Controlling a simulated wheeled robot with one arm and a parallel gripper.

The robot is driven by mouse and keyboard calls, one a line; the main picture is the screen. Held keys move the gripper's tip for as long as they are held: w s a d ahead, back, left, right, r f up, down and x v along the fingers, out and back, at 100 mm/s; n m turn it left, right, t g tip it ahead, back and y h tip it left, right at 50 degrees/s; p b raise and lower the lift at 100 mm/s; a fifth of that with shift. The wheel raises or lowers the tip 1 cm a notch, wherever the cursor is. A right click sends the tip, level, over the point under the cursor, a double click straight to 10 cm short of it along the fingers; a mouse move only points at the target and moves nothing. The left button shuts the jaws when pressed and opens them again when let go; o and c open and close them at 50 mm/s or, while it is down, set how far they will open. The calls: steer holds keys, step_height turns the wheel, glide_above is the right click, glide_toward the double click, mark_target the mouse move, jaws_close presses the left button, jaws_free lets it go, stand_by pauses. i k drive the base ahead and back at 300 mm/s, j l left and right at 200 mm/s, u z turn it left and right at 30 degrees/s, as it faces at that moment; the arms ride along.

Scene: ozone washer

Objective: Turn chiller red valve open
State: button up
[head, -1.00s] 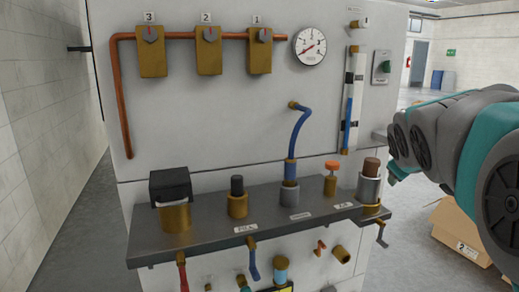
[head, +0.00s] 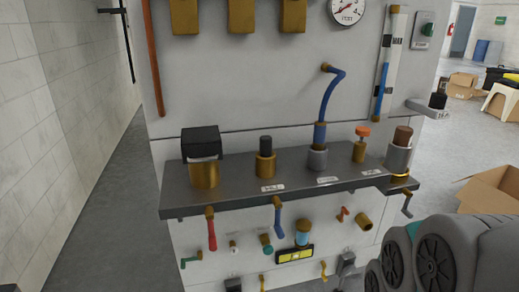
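Below the shelf, a valve with a long red handle (head: 212,234) hangs down from a brass fitting, left of a valve with a blue handle (head: 278,222). A small orange-red valve (head: 343,213) sits further right on the same panel. On the shelf stands a brass valve with an orange knob (head: 362,131). I cannot read any label that marks one of these as the chiller valve. My gripper is out of the picture; only grey and teal links of my arm show at the bottom right, apart from the valves.
The grey shelf (head: 240,198) juts out above the lower valves. A cardboard box (head: 492,190) stands on the floor to the right. The floor at left is clear.

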mark_target(211, 232)
steer(key=u, duration=1.15)
steer(key=k+l, duration=0.1)
steer(key=k, duration=1.1)
steer(key=l+u, duration=0.05)
